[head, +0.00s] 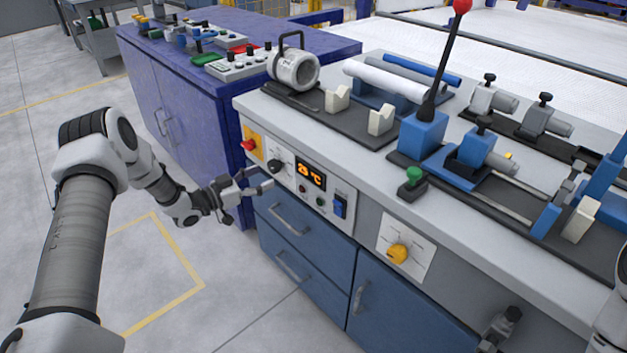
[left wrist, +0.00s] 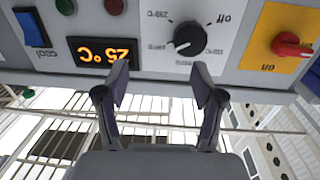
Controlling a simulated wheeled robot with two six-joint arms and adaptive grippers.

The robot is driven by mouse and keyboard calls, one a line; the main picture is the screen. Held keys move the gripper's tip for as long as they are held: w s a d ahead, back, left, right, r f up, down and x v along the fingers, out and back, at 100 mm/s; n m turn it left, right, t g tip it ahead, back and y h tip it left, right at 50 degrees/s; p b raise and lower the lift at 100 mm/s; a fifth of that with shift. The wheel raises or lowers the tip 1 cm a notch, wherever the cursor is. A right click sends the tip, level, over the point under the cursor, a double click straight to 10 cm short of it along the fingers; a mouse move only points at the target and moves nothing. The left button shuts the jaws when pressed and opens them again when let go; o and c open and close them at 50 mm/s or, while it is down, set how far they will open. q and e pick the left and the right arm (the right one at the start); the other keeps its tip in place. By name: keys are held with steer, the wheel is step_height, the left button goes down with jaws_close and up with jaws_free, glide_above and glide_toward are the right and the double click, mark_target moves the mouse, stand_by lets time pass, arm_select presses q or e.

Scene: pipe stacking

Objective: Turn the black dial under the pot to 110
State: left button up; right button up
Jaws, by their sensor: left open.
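The black dial (head: 278,166) is on the grey front panel of the bench, below the metal pot (head: 293,70) with its dark handle. In the left wrist view the dial (left wrist: 188,38) appears upside down, with a white pointer mark and printed labels around it, too small to read surely. My left gripper (head: 268,181) is open, with its fingers toward the panel just below the dial. In the left wrist view both fingers (left wrist: 160,75) are apart and empty, and the dial is beyond them, untouched. The right gripper (head: 497,330) seems partly visible at the lower right; its fingers are unclear.
An orange display (head: 311,174) beside the dial reads 25 °C in the left wrist view (left wrist: 104,51). A red knob (head: 249,145) on a yellow plate is left of the dial. A blue switch (head: 340,206) is right of the display. Blue drawers (head: 290,221) are below.

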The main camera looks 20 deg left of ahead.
mark_target(271, 168)
arm_select(q)
steer(key=a+f+t+y+b, duration=0.1)
steer(key=a+f+b, duration=0.1)
steer(key=a, duration=0.2)
steer(key=shift+n, duration=0.4)
steer(key=b+x, duration=0.1)
steer(key=x, duration=0.5)
steer(key=shift+w+d, duration=0.1)
steer(key=shift+d, duration=0.2)
steer(key=shift+w+d+r, duration=0.1)
steer(key=shift+w+d, duration=0.05)
steer(key=shift+w, duration=0.3)
arm_select(e)
step_height(271, 168, down, 5)
steer(key=shift+r, duration=0.1)
arm_select(q)
steer(key=shift+c, duration=0.4)
steer(key=c, duration=1.1)
